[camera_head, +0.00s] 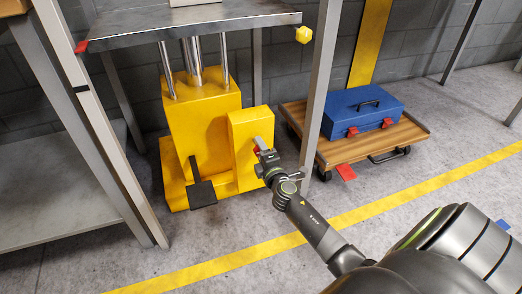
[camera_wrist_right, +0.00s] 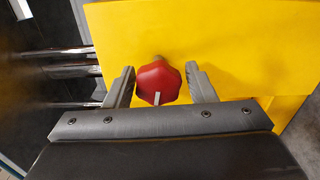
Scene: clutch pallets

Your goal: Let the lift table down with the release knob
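The lift table has a yellow base (camera_head: 208,130) with a black pedal, chrome columns and a grey metal top (camera_head: 190,24) raised well above it. The red release knob (camera_wrist_right: 158,82) is on the yellow box (camera_head: 248,138) at the base's right side; in the head view it is mostly hidden by my gripper. My right gripper (camera_head: 263,147) is at the knob. In the right wrist view its fingers (camera_wrist_right: 160,86) stand open on both sides of the knob, with a gap on each side. My left gripper is not in view.
A wooden cart (camera_head: 350,148) with a blue toolbox (camera_head: 360,108) is further right. A grey shelf frame (camera_head: 85,120) is at the left. Floor with a yellow line (camera_head: 400,188) is open in front.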

